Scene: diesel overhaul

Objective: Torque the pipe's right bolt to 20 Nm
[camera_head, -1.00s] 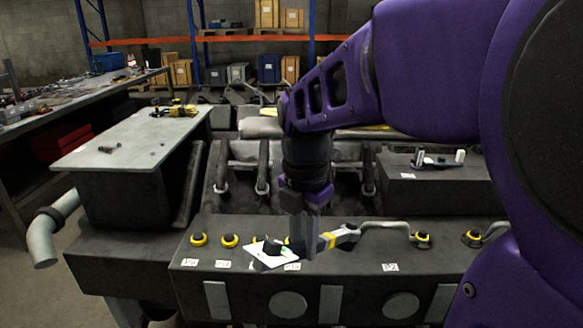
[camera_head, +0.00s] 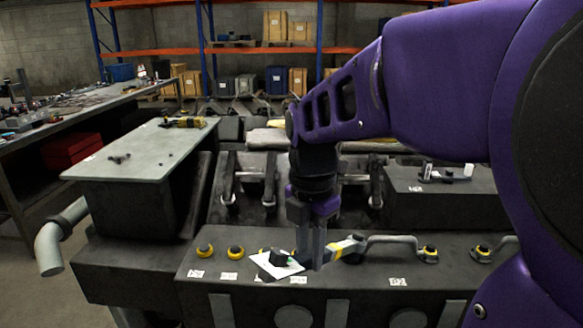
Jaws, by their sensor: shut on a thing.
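My gripper (camera_head: 310,256) points down over the front part of the dark engine block. It is shut on a tool that looks like a torque wrench (camera_head: 335,250). A yellow and grey part of the tool shows right of the fingers. A white plate with a dark piece and a bit of green (camera_head: 277,264) shows left of them, perhaps part of the same tool. The grey bent pipe (camera_head: 392,239) lies to the right. Its right end has a yellow-ringed dark bolt fitting (camera_head: 430,252). Its left end is hidden or overlapped by the tool, so contact is unclear.
The block top (camera_head: 375,275) bears more yellow-ringed fittings (camera_head: 205,250) at left and another pipe end (camera_head: 481,253) at right. A grey-topped stand (camera_head: 150,150) with small parts is at left. A workbench (camera_head: 75,110) and shelves (camera_head: 240,48) stand behind.

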